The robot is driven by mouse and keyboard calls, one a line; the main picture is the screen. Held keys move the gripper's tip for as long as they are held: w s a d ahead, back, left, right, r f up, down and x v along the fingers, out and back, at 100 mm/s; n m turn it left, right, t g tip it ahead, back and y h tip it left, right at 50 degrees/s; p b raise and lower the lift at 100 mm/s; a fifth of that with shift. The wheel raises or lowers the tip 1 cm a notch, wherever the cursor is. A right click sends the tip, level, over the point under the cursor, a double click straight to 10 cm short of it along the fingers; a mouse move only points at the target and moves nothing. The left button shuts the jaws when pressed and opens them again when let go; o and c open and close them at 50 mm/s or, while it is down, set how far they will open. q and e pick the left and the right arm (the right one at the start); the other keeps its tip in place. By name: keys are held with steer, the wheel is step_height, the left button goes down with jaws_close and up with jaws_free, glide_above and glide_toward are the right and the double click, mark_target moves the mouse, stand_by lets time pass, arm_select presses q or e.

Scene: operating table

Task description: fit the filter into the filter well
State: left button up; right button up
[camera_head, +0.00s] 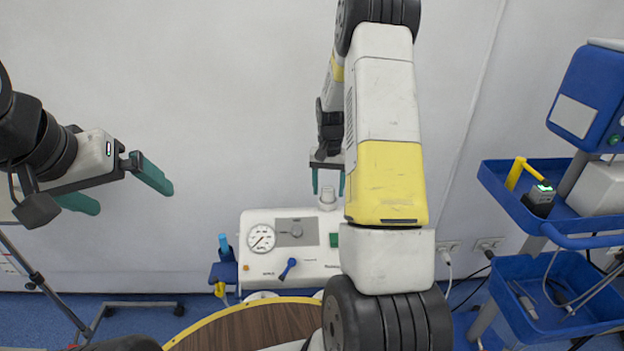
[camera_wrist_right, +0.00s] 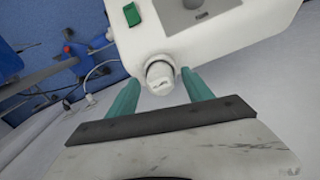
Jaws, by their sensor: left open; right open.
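A small whitish cylinder, which looks like the filter (camera_head: 327,196), stands upright at the top right of the white suction unit (camera_head: 262,266). Its round end also shows in the right wrist view (camera_wrist_right: 160,76). The filter well cannot be made out; the cylinder's lower end is hidden, so I cannot tell how it sits. My right gripper (camera_head: 328,187) is open above the cylinder, its green fingertips on either side of it; in the wrist view they flank it (camera_wrist_right: 161,80) without clear contact. My left gripper (camera_head: 135,199) is open and empty, well off to the left.
The unit's front has a gauge (camera_head: 261,238), a blue lever (camera_head: 287,268) and a green switch (camera_head: 334,240). A blue holder (camera_head: 223,270) hangs at its left. A brown round tabletop (camera_head: 245,328) is in front. A cart with blue trays (camera_head: 545,225) stands at right.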

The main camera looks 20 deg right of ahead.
step_height(320, 180, up, 11)
step_height(320, 180, up, 7)
steer(key=n+t, duration=0.1)
glide_above(328, 190)
steer(key=s+a, duration=0.3)
steer(key=s, duration=0.1)
steer(key=s+a+r+n+t+y, duration=0.1)
steer(key=s+a+r, duration=0.3)
steer(key=s, duration=0.7)
steer(key=s+a+r+n+t+y, duration=0.1)
steer(key=s+a+r+n+t, duration=0.2)
steer(key=s+a, duration=0.4)
steer(key=s+r+t, duration=0.1)
steer(key=s+r, duration=0.1)
steer(key=s, duration=0.2)
steer(key=shift+s+n, duration=0.15)
steer(key=shift+n, duration=0.25)
steer(key=shift+a, duration=0.1)
